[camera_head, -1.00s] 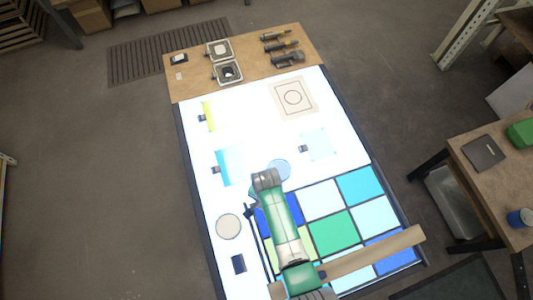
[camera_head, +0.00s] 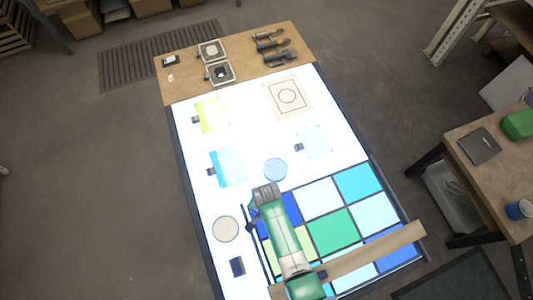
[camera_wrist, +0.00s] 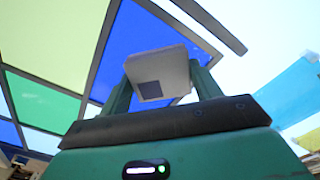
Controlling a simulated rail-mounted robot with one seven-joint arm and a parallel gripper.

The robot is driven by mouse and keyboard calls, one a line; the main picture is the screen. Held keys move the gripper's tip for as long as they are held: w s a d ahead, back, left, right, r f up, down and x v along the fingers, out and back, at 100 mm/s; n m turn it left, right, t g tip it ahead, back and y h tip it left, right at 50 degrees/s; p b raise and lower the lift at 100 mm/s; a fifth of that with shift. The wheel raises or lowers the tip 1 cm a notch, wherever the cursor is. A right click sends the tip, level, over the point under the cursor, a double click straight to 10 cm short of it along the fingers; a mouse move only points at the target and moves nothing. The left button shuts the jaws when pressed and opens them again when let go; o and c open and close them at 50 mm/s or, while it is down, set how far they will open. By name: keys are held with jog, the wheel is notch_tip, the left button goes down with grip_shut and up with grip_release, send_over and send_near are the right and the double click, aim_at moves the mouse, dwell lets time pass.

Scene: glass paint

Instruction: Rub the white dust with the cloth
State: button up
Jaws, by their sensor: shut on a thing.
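My gripper (camera_wrist: 160,92) is shut on a small pale grey, block-like piece (camera_wrist: 174,66) with a dark square on its face. I cannot tell for certain whether this piece is the cloth. In the head view my gripper (camera_head: 264,192) is over the upper left of the coloured glass panel (camera_head: 325,199), just below a round blue disc (camera_head: 275,170). My arm hides part of the panel. In the head view the held piece is hidden. I cannot make out white dust against the bright white table (camera_head: 262,130).
Yellow (camera_head: 212,114) and blue (camera_head: 229,167) glass sheets lie on the table, with a round beige disc (camera_head: 226,229) at left. A wooden bar (camera_head: 375,249) crosses the front.

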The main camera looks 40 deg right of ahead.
jog(key=shift+w+d+f+b, duration=0.1)
jog(key=shift+w+d+b, duration=0.25)
jog(key=shift+w, duration=0.3)
jog(key=shift+w+d+b, duration=0.1)
jog(key=shift+w+b, duration=0.3)
jog(key=shift+w, duration=0.2)
jog(key=r+p, duration=0.1)
jog(key=r, duration=0.1)
jog(key=shift+w+d+r+p, duration=0.15)
jog(key=shift+w+r+p, duration=0.05)
jog(key=shift+r+p, duration=0.15)
jog(key=shift+s+r+p, duration=0.1)
jog(key=shift+r+p, duration=0.25)
jog(key=shift+p, duration=0.05)
notch_tip(320, 180, up, 5)
jog(key=p, duration=0.5)
